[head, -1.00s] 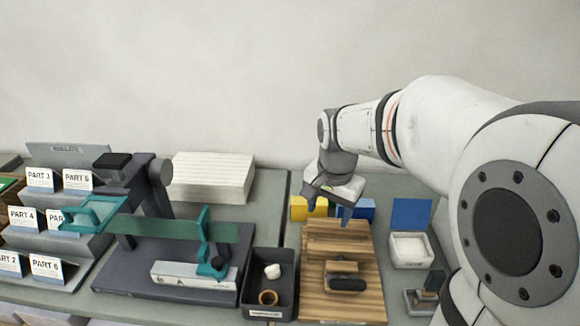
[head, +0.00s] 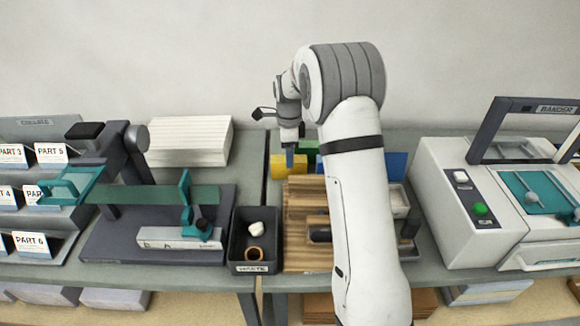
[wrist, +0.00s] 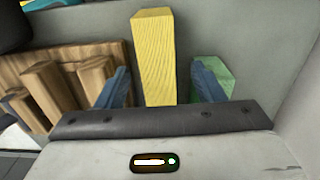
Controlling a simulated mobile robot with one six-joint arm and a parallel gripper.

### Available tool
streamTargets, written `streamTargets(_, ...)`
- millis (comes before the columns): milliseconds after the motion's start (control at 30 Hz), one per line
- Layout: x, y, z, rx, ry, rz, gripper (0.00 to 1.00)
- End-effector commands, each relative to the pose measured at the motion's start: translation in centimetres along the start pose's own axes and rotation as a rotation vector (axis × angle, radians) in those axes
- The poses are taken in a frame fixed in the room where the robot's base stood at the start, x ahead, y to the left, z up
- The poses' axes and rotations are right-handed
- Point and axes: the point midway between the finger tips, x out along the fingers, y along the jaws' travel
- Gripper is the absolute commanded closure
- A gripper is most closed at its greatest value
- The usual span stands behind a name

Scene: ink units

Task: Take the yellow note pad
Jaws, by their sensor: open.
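The yellow note pad (head: 287,167) stands at the back of the bench, behind the wooden board. In the wrist view the yellow pad (wrist: 153,55) shows as a tall ribbed block between my two blue fingers, with gaps on both sides. My gripper (head: 290,158) is open over the pad in the head view. It also shows in the wrist view (wrist: 162,88), with the pad nearer the left finger. The lower end of the pad is hidden behind the gripper body.
A green pad (wrist: 213,72) is close beside the right finger in the wrist view. The wooden board (head: 297,230) lies in front of the yellow pad. A dark bin (head: 257,235), a paper stack (head: 188,142) and a white machine (head: 470,200) stand around.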

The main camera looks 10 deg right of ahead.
Motion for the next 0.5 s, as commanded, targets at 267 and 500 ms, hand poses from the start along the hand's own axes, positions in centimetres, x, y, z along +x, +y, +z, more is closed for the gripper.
streamTargets(267,3.9,0.3,0.1,-0.002,0.000,0.003,0.38)
streamTargets(500,5.4,0.3,0.0,-0.002,-0.001,-0.001,0.38)
